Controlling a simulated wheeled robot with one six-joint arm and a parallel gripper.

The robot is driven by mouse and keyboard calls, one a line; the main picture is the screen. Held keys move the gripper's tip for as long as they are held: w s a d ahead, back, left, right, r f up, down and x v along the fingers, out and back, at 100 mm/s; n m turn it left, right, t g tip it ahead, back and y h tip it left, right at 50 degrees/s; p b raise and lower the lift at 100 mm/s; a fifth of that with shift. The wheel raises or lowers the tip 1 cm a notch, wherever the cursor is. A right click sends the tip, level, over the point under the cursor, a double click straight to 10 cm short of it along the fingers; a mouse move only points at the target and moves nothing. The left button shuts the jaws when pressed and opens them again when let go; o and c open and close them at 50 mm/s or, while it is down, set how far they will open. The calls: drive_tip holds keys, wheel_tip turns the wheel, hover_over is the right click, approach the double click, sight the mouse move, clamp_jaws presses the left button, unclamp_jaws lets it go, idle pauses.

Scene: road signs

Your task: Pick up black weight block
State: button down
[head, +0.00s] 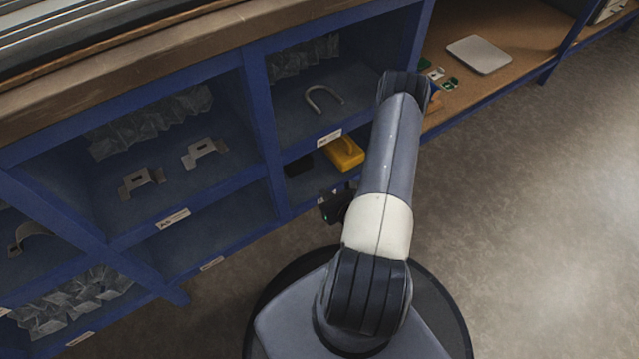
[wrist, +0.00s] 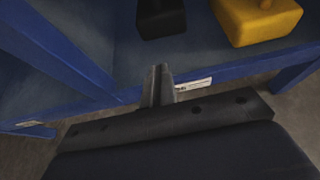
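The black weight block (head: 299,163) sits in the lower right compartment of the blue shelf, in shadow and left of the yellow block. In the wrist view the black block (wrist: 162,18) is at the top edge, partly cut off. My gripper (wrist: 158,84) has its two fingers close together with nothing between them. Its tips point toward the black block and are apart from it, near the shelf's front edge. In the head view my gripper (head: 335,206) is a dark shape just outside the shelf front, partly hidden by my arm.
A yellow block (head: 345,153) stands right beside the black one; it also shows in the wrist view (wrist: 257,20). A blue front rail with a label (wrist: 193,86) and blue uprights frame the compartment. Metal brackets (head: 205,152) and a U-shaped part (head: 323,99) lie in other compartments.

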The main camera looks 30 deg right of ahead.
drive_tip(key=shift+s+d+p, duration=0.1)
drive_tip(key=shift+s+p, duration=0.3)
drive_tip(key=shift+s, duration=2.05)
drive_tip(key=c, duration=2.1)
unclamp_jaws()
drive_tip(key=shift+c, duration=0.2)
drive_tip(key=o, duration=1.7)
